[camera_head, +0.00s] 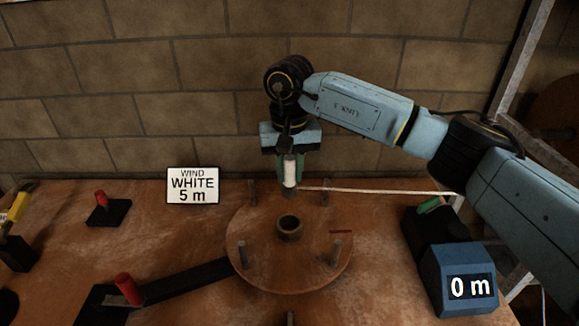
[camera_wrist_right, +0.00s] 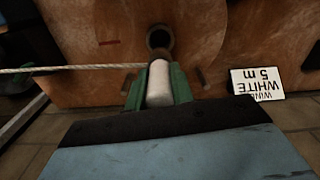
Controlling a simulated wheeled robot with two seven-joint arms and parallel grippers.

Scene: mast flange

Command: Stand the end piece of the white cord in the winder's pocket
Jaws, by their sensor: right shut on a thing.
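My right gripper (camera_head: 290,172) is shut on the white end piece (camera_head: 290,174) of the cord and holds it upright above the back part of the winder. The end piece also shows between the green fingers in the right wrist view (camera_wrist_right: 159,84). The white cord (camera_head: 380,191) runs from it to the right, nearly level. The winder is a round brown disc (camera_head: 262,270) with several upright pegs. Its pocket (camera_head: 289,226) is a round, dark-holed cup at the disc's middle, in front of and below the end piece. The left gripper is not in view.
A blue counter (camera_head: 468,284) reading "0 m" stands at the right, by a dark block with a green part (camera_head: 428,206). A sign (camera_head: 193,185) reads "WIND WHITE 5 m". Red-handled devices (camera_head: 125,287) stand on the left. A brick wall closes the back.

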